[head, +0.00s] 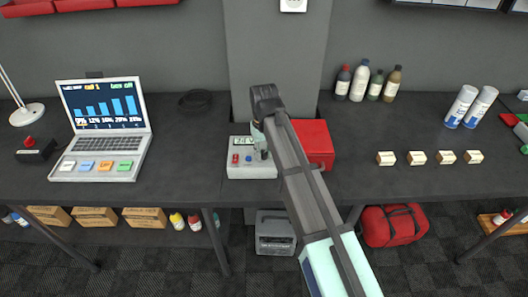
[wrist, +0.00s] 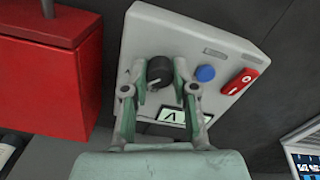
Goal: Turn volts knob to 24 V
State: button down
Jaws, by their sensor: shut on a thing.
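The power supply is a light grey box (head: 250,172) on the bench, left of a red box. It also shows in the wrist view (wrist: 205,28), with a blue button (wrist: 205,74), a red switch (wrist: 239,81) and a small display (wrist: 171,115) that reads only in part. The dark round volts knob (wrist: 158,70) sits between the fingers of my gripper (wrist: 159,80), which are closed on its sides. In the head view my gripper (head: 261,150) is over the right part of the box, and my arm hides the knob. The reading on the display (head: 243,142) is too small to read surely.
A red box (head: 318,143) stands close to the right of the power supply. An open laptop (head: 103,128) is to the left. Several small cream blocks (head: 417,158) lie to the right, with bottles (head: 360,80) behind. Bench between laptop and supply is clear.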

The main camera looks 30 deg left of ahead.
aim_at(264, 153)
dwell(0.4)
jog(key=c, duration=0.9)
grip_release()
jog(key=shift+r, duration=0.1)
notch_tip(264, 153, up, 12)
jog(key=shift+f, duration=0.1)
